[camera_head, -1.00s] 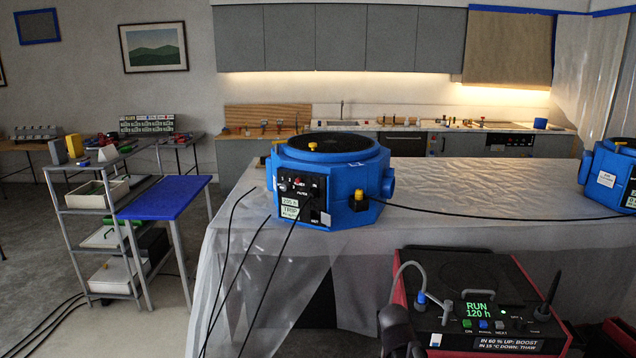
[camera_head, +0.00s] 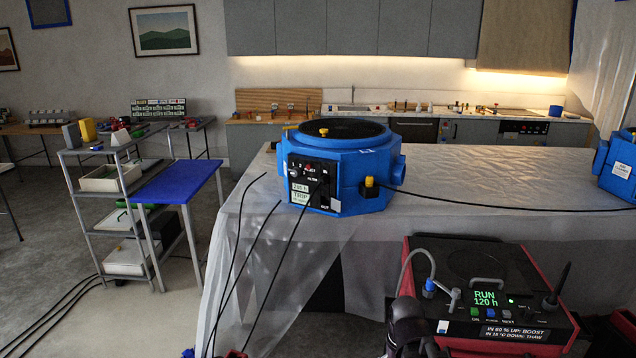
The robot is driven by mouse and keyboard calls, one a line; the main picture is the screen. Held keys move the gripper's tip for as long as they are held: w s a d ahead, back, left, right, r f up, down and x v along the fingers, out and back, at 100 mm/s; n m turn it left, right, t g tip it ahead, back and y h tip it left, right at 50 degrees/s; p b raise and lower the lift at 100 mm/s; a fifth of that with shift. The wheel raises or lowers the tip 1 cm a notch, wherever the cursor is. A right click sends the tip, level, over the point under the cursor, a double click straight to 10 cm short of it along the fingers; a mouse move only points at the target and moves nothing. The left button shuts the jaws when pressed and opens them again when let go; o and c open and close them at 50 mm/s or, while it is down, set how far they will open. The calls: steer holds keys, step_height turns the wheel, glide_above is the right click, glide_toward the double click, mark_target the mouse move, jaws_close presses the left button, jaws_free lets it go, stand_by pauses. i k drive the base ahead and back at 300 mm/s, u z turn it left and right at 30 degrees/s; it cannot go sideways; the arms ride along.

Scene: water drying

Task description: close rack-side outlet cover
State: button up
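A blue air mover or dryer unit (camera_head: 350,165) with a black round top and a black control panel (camera_head: 313,184) stands on the plastic-covered table (camera_head: 480,172). A yellow knob sits on its top and a yellow-and-black fitting (camera_head: 370,188) on its side. A round blue side outlet (camera_head: 398,170) shows edge-on at its right; I cannot tell whether a cover is open or shut there. A grey shelf rack (camera_head: 105,212) stands at the left, apart from the unit. A dark part at the bottom centre may be my arm; my gripper cannot be made out.
A blue-topped side table (camera_head: 178,182) stands between rack and covered table. A red-and-black device (camera_head: 480,295) reading "RUN 120 h" is at front right. Another blue unit (camera_head: 617,165) is at the right edge. Black cables hang over the sheet's front and lie on the floor.

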mark_target(336, 205)
steer(key=u, duration=0.55)
steer(key=i, duration=1.25)
steer(key=z, duration=0.55)
